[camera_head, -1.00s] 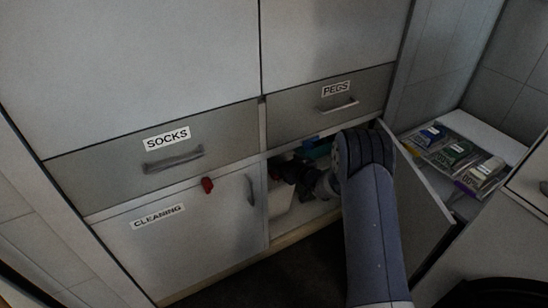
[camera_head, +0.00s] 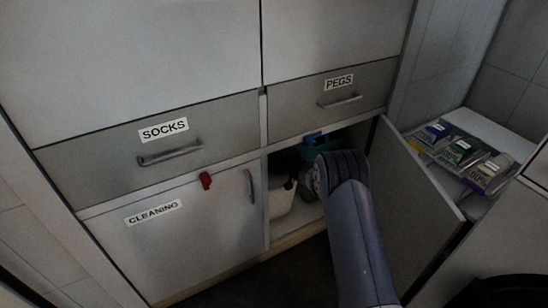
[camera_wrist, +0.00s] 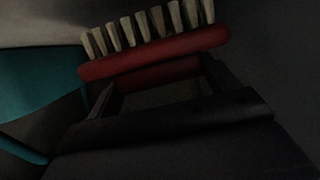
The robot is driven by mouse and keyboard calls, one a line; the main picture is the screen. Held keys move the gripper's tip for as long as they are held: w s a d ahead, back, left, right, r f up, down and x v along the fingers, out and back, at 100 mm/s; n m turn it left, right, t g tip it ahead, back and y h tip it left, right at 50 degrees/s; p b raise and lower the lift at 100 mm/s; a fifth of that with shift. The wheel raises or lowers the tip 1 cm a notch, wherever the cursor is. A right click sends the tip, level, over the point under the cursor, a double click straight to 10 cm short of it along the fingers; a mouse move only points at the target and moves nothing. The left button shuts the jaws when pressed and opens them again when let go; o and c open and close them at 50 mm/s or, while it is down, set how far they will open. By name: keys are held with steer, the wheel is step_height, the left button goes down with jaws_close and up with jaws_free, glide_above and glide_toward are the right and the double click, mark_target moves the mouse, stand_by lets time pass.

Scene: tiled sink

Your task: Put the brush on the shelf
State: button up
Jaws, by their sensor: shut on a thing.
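The brush (camera_wrist: 150,60) has a red body and a row of pale bristles, and it lies across the top of the wrist view. My gripper (camera_wrist: 155,85) is shut on its red body, with the bristles pointing up in that picture. In the head view my arm reaches into the open lower-right cupboard below the PEGS drawer. The gripper is mostly hidden there by the arm and shadow, and the brush cannot be made out. A shelf surface cannot be clearly told inside the dark cupboard.
Inside the cupboard are a teal item (camera_head: 322,145) and a white container (camera_head: 282,201). The open cupboard door (camera_head: 415,195) stands right of my arm. Several packets (camera_head: 458,150) lie at the right.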

steer(key=shift+r, duration=0.15)
steer(key=shift+f, duration=0.65)
steer(key=o, duration=0.9)
steer(key=shift+o, duration=0.2)
steer(key=shift+r, duration=0.65)
steer(key=shift+s+d+r+p, duration=0.15)
steer(key=shift+s+d+p, duration=0.05)
steer(key=shift+s+p, duration=0.1)
steer(key=p+v, duration=0.2)
steer(key=v, duration=0.9)
steer(key=shift+d+p, duration=0.15)
steer(key=shift+p, duration=0.25)
steer(key=shift+s, duration=0.1)
